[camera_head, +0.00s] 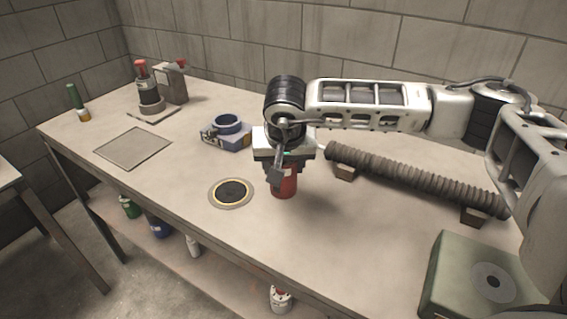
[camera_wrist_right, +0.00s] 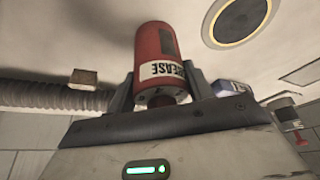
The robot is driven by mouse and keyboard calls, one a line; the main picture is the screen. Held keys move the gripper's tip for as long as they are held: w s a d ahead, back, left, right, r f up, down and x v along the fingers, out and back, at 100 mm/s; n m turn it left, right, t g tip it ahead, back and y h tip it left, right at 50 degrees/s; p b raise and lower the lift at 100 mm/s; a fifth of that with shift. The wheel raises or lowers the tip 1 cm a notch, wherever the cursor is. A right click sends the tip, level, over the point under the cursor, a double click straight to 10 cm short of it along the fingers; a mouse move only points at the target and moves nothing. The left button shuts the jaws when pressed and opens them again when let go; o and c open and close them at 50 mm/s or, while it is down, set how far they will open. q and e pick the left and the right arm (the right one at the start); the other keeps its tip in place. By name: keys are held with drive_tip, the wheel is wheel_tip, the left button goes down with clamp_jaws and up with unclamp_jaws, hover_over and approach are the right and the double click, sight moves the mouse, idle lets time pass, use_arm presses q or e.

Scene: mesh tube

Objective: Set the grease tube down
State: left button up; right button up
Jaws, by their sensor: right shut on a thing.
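The red grease tube (camera_head: 284,185) is held in my right gripper (camera_head: 281,160) over the workbench, right of a round dark pad with a yellow ring (camera_head: 232,191). In the right wrist view the grease tube (camera_wrist_right: 160,60) sits between both fingers (camera_wrist_right: 163,95), its label reading "GREASE". The gripper hides its upper part in the head view. I cannot tell whether its lower end touches the bench. The round pad (camera_wrist_right: 238,18) is empty and apart from the tube. My left gripper does not show.
A ribbed grey hose (camera_head: 415,180) lies on blocks behind and right. A green box (camera_head: 470,280) stands at the front right. A blue ring on a block (camera_head: 227,128) sits behind the pad. A flat square plate (camera_head: 133,148) lies left. The bench (camera_head: 185,165) is bare between plate and pad.

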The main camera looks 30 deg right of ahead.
drive_tip(key=shift+f, duration=0.15)
drive_tip(key=o, duration=1.1)
drive_tip(key=shift+o, duration=0.2)
